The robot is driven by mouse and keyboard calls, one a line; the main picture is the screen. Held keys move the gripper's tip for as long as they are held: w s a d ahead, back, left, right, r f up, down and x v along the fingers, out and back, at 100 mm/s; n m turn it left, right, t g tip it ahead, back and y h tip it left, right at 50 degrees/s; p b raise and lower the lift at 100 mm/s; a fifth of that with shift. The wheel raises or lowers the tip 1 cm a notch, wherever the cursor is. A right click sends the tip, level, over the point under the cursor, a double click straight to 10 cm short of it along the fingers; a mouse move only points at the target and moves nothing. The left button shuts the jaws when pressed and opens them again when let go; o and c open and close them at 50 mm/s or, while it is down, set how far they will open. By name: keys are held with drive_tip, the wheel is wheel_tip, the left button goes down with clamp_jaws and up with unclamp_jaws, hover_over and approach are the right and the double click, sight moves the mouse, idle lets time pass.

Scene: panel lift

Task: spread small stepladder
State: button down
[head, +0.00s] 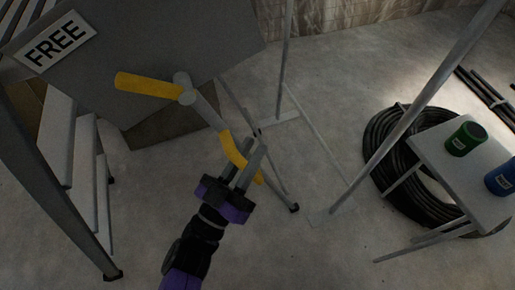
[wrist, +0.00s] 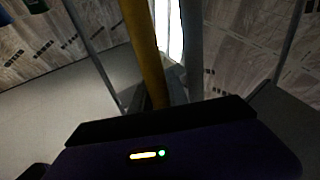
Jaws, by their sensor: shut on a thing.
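My gripper (head: 252,155) is shut on the lower yellow part of a yellow-and-grey jointed bar (head: 206,108). The bar runs up left to a round joint and a second yellow arm. In the wrist view a yellow bar (wrist: 142,45) and a grey bar (wrist: 192,45) rise just beyond my gripper. At the left of the head view stand light treads (head: 57,138) and a dark leg (head: 58,200) with a black foot, apparently the stepladder. A thin dark leg (head: 280,190) ends in a black foot behind my gripper. I cannot tell how these parts join.
A grey panel with a FREE sign (head: 55,43) fills the upper left. A pale pole (head: 395,125) stands on the right. Beyond it are a black coil (head: 385,160) and a small white stand (head: 447,172) with a green can (head: 466,139) and a blue can (head: 503,178).

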drive_tip(key=shift+a+f, duration=0.15)
drive_tip(key=shift+a, duration=0.6)
drive_tip(key=c, duration=1.6)
unclamp_jaws()
drive_tip(key=shift+a+y, duration=0.1)
drive_tip(key=shift+y, duration=0.3)
drive_tip(key=shift+o, duration=0.2)
drive_tip(key=shift+s, duration=0.15)
drive_tip(key=v, duration=0.7)
drive_tip(key=shift+s+f, duration=0.2)
